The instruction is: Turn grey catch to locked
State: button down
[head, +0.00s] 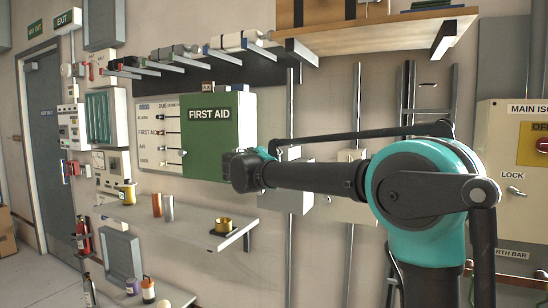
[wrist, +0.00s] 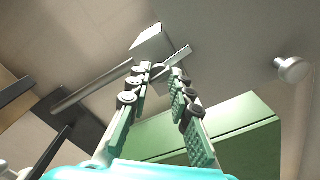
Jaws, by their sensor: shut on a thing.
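My gripper (wrist: 164,78) shows in the wrist view with its two teal-padded fingers closing in toward their tips. The tips are shut on a small grey piece (wrist: 180,60), which looks like the grey catch; its base and exact angle are mostly hidden. In the head view my arm reaches left and ends in front of the right edge of the green FIRST AID cabinet (head: 212,145), and the fingers are hidden there. A small metal toggle (head: 515,191) sits under the LOCK label on the cream MAIN ISO cabinet at the far right, apart from my gripper.
A green panel (wrist: 220,130) lies below the fingertips in the wrist view, and a pale round knob (wrist: 292,70) is at the right. An upper shelf (head: 375,32) overhangs the arm.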

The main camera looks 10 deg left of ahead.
jog(key=shift+f+m, duration=0.1)
jog(key=shift+m, duration=0.3)
dwell(1.4)
jog(key=c, duration=1.3)
grip_release()
jog(key=shift+c, duration=0.2)
jog(key=v, duration=1.2)
